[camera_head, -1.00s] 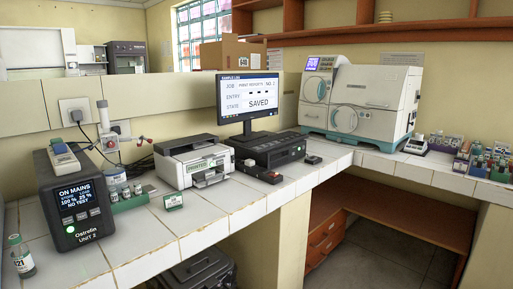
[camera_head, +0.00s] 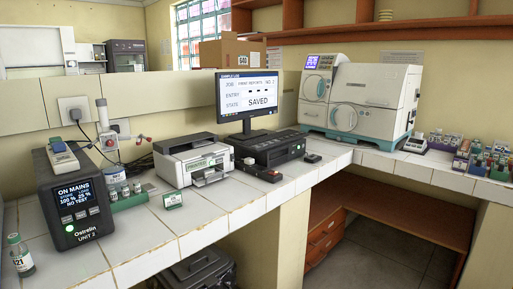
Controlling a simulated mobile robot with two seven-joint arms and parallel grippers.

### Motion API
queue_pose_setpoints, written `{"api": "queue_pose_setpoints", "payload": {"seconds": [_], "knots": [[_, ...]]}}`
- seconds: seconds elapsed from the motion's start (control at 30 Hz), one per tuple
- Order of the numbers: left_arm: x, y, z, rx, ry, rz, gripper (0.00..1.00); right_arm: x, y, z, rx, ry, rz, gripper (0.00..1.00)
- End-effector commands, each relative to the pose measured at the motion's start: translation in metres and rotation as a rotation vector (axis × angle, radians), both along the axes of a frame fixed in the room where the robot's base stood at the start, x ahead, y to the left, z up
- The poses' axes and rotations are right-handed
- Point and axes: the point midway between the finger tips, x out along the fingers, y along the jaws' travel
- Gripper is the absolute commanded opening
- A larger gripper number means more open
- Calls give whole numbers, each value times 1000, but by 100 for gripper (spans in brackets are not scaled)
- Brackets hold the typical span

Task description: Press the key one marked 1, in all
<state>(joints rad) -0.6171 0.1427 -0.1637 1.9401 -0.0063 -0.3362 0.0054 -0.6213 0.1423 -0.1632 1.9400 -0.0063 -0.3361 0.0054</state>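I cannot make out a key marked 1 in this view. Any markings on these are too small to read. Neither of my grippers is in view.
A printer (camera_head: 194,160) stands left of the monitor, and a dark power unit (camera_head: 75,200) reads "ON MAINS". A white incubator-like machine (camera_head: 375,95) stands at the back right. Vial racks (camera_head: 485,160) line the right counter. The tiled front counter (camera_head: 225,205) is mostly clear.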

Motion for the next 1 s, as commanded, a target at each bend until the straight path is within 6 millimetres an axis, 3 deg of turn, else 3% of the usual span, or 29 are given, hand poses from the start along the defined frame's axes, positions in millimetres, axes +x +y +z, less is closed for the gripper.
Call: {"api": "queue_pose_setpoints", "payload": {"seconds": [0.23,1.0], "knots": [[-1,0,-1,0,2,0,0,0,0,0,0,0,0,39],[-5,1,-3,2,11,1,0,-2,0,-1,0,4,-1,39]]}}
